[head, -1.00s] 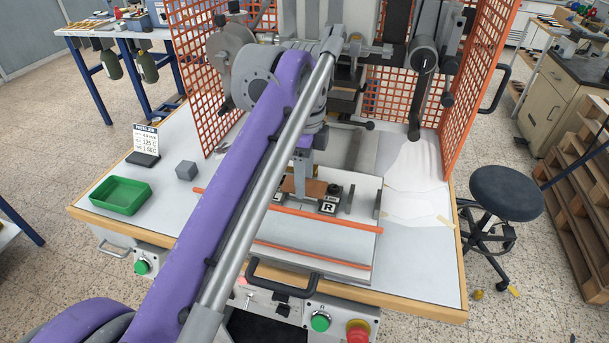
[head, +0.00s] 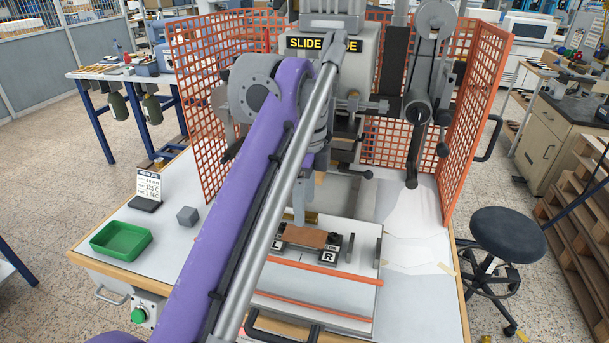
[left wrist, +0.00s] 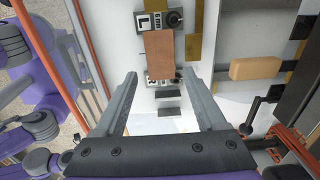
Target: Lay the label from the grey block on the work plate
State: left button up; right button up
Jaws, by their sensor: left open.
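The label, a flat brown rectangle (head: 306,237), lies on the work plate (head: 345,285), between black-and-white blocks marked L and R. In the left wrist view the label (left wrist: 159,54) lies flat, ahead of and between my open fingertips. My left gripper (head: 299,218) is above and behind the label, apart from it; in the left wrist view the gripper (left wrist: 160,77) is empty. The grey block (head: 188,216) stands on the bench at the left, with nothing visible on top. My right gripper is not in view.
A green tray (head: 121,240) and a sign stand at the bench's left. The press head (head: 330,65) rises behind the plate, with orange mesh guards (head: 480,115) at the sides. A gold strip (left wrist: 194,40) lies beside the label. The bench right of the plate is mostly clear.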

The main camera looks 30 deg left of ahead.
pick_arm(q)
notch_tip(320, 180, up, 6)
jog(key=shift+f+p, duration=0.15)
jog(key=shift+p, duration=0.55)
